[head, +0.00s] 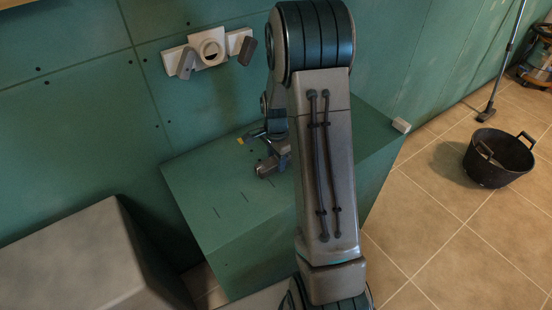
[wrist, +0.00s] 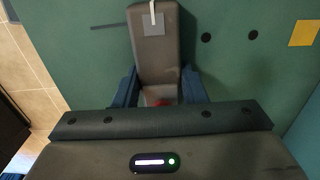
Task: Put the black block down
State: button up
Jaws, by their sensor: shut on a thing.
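The black block (wrist: 153,62) shows as a dark grey block in the wrist view, with a lighter grey square near its far end. My gripper (wrist: 158,92) is shut on it, with a blue finger along each side. In the head view my gripper (head: 270,150) is over the green bench (head: 190,185), partly hidden by my arm. I cannot clearly tell the block from the gripper there, nor whether the block touches the bench top.
A yellow square (wrist: 303,33) and dark dots lie on the green surface beside the block. A pale fixture (head: 208,50) is on the wall. A small white block (head: 401,125) is at the bench's far right corner. A black bucket (head: 497,160) stands on the tiled floor. A grey box (head: 75,255) is at lower left.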

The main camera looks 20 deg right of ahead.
aim_at(276, 159)
jog(key=o, duration=1.1)
jog(key=shift+r, duration=0.1)
notch_tip(276, 159, up, 12)
jog(key=shift+s+a+r+n+t, duration=0.45)
jog(key=shift+s+a+r+n, duration=1.05)
jog(key=shift+s+n, duration=1.55)
jog(key=shift+s+a+r+n+t, duration=0.5)
jog(key=shift+s+a+r+n, duration=0.55)
jog(key=shift+s+a+n, duration=1.9)
jog(key=shift+s+a+r+n+t, duration=0.6)
jog(key=shift+s+r+n, duration=0.95)
jog(key=shift+s, duration=2.8)
jog(key=shift+a+f+n, duration=0.15)
jog(key=shift+f+n, duration=0.1)
jog(key=shift+f, duration=0.05)
